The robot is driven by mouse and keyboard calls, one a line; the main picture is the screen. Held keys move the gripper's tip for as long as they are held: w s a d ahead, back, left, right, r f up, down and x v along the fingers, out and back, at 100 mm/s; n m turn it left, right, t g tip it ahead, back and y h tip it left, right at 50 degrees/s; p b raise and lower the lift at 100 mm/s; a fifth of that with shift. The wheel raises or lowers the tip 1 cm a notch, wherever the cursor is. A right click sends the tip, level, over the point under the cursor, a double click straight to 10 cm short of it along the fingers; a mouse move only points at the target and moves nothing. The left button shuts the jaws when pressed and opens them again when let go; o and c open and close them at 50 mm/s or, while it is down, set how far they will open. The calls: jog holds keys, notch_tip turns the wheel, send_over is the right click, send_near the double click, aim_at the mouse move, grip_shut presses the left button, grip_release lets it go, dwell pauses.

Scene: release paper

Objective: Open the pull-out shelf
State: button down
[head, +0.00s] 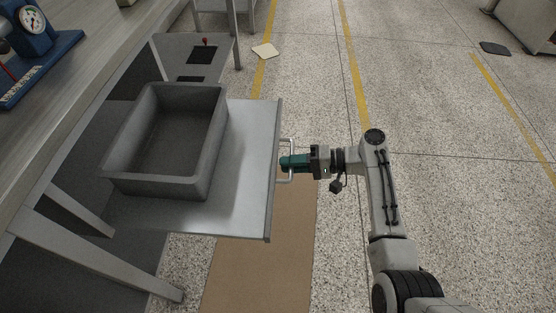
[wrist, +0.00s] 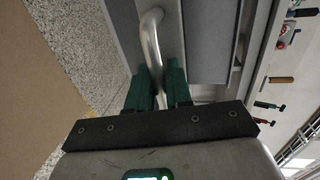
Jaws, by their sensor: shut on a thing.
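The pull-out shelf (head: 245,200) is a flat grey metal sheet that sticks out from under the workbench at the left in the head view. A pale bar handle (head: 290,145) runs along its right front edge. My gripper (head: 285,162) has green fingers and is at the middle of this handle. In the wrist view the handle (wrist: 151,38) passes between the two green fingertips of my gripper (wrist: 160,75), which are shut on it. A dark grey open bin (head: 163,190) rests on the shelf and looks empty inside.
The workbench top (head: 85,75) with a blue gauge device (head: 40,45) is at the left. A brown strip (head: 265,265) lies on the floor below the shelf. The speckled floor right of the shelf is otherwise open around my arm.

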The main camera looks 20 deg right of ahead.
jog(key=shift+s+d, duration=0.1)
jog(key=shift+d, duration=0.2)
jog(key=c, duration=1.2)
grip_release()
jog(key=p+v, duration=0.1)
jog(key=v, duration=0.9)
jog(key=shift+s+d+p, duration=0.1)
jog(key=shift+d+p, duration=0.25)
jog(key=shift+p, duration=0.05)
